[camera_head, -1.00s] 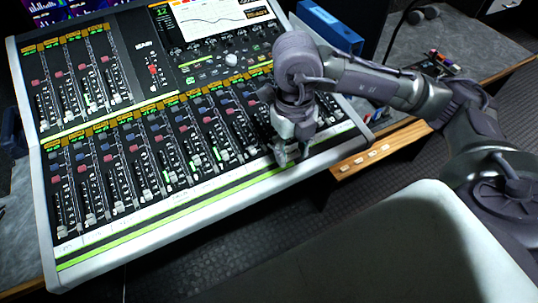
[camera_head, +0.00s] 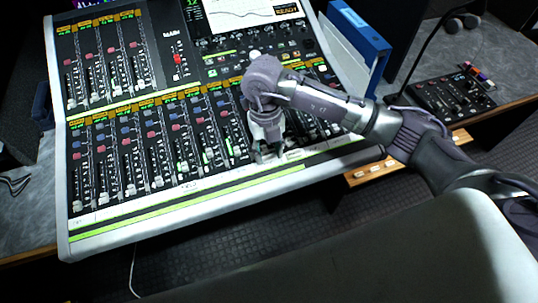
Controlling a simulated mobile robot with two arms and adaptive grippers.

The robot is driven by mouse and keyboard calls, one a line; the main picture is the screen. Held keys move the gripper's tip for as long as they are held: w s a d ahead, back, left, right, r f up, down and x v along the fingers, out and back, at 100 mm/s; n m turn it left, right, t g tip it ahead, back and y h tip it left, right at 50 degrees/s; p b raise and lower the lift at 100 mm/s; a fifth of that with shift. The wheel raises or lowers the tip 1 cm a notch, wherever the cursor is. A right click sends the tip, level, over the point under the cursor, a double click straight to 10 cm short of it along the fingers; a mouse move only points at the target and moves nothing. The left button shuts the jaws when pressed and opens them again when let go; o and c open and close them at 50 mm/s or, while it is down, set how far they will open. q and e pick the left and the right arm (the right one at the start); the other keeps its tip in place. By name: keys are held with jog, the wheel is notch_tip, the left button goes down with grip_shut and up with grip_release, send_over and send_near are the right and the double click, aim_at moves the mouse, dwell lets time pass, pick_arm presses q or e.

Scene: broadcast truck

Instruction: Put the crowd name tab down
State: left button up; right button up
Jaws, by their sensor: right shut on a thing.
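My right gripper (camera_head: 267,154) points down at the front edge of the mixing console (camera_head: 165,214), over the pale label strip below the faders. It is shut on the crowd name tab, which is mostly hidden by the fingers; its lettering cannot be read. Whether the tab touches the strip cannot be told. A white tab (camera_head: 190,187) with dark lettering, seemingly "FIELD", lies on the strip to the left of the gripper. Another pale patch (camera_head: 293,155) shows on the strip just right of the fingers. My left gripper is not in view.
A wooden rack (camera_head: 405,161) with several white tabs stands right of the console. Blue binders (camera_head: 358,35) stand behind it. A small black control box (camera_head: 453,95) sits on the grey desk at right. Raised faders and knobs crowd the console behind the gripper.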

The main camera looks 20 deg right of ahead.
aim_at(269, 153)
notch_tip(269, 153, down, 3)
jog(key=shift+d+r, duration=0.1)
jog(key=shift+f, duration=0.2)
jog(key=o, duration=0.9)
jog(key=shift+c, duration=0.2)
jog(key=shift+r, duration=0.15)
jog(key=shift+r, duration=0.2)
notch_tip(269, 153, up, 12)
jog(key=w+b, duration=0.1)
jog(key=shift+w+f, duration=0.25)
jog(key=shift+w, duration=0.05)
